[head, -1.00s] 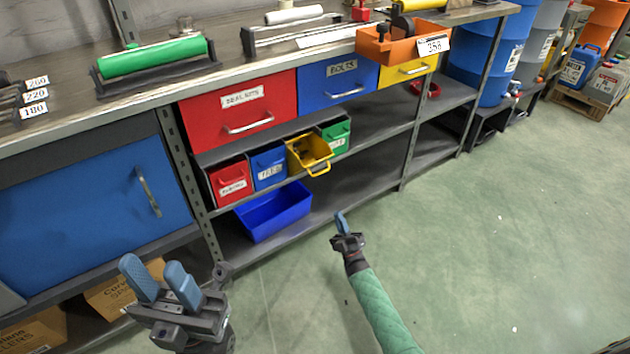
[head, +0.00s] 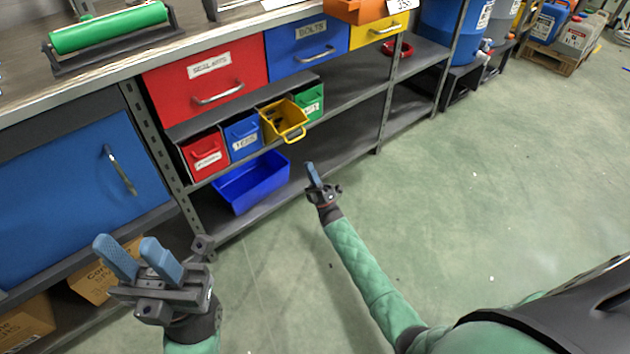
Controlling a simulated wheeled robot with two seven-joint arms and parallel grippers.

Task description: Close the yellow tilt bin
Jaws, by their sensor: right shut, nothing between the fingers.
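The yellow tilt bin (head: 284,119) is in the row of small bins under the drawers. It is tilted open, its front leaning out, with dark items inside and its handle at the lower front. My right gripper (head: 312,176) is shut and empty, below and to the right of the yellow bin, apart from it. My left gripper (head: 132,257) is open and empty at the lower left, in front of the workbench and away from the bins.
Red (head: 206,154), blue (head: 242,137) and green (head: 310,102) tilt bins flank the yellow one and look closed. An open blue tray (head: 252,182) lies on the shelf below. A steel post (head: 386,100) stands to the right. The floor in front is clear.

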